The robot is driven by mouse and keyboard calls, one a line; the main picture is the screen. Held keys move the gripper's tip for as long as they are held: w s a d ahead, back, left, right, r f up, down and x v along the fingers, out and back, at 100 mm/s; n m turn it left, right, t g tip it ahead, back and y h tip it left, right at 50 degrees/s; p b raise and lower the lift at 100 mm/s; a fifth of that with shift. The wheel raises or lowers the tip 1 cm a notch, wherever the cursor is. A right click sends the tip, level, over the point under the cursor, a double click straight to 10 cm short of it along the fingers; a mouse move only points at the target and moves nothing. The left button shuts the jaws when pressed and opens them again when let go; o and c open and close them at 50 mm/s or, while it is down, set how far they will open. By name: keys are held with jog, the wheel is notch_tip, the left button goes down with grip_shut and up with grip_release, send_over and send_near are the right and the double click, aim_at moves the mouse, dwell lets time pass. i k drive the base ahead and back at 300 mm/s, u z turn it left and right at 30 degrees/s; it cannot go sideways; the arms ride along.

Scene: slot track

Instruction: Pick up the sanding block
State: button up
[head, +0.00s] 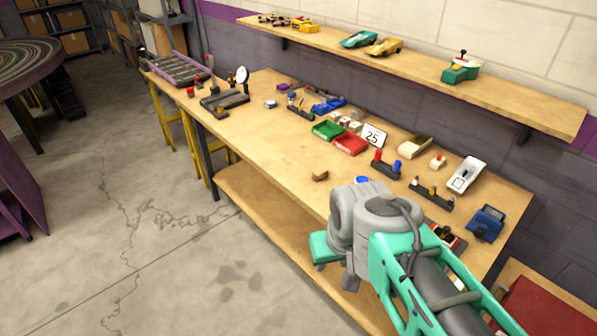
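A small brown block (320,176), which looks like the sanding block, lies on the bare front part of the wooden workbench (262,150) in the head view. It is small in the picture, so its details are hard to tell. My teal and grey arm reaches in from the lower right, and its grey rounded joints show to the right of and nearer than the block, apart from it in the picture.
Behind the block stand a green tray (328,131), a red tray (351,144) and a white card marked 25 (374,135). A blue round thing (362,180) is partly behind my arm. A wall shelf (430,75) holds model cars. Bench left of the block is clear.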

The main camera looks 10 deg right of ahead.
aim_at(320, 174)
jog(key=u, duration=0.65)
jog(key=i, duration=0.95)
jog(key=u, duration=0.65)
jog(key=i, duration=0.7)
jog(key=z, duration=0.1)
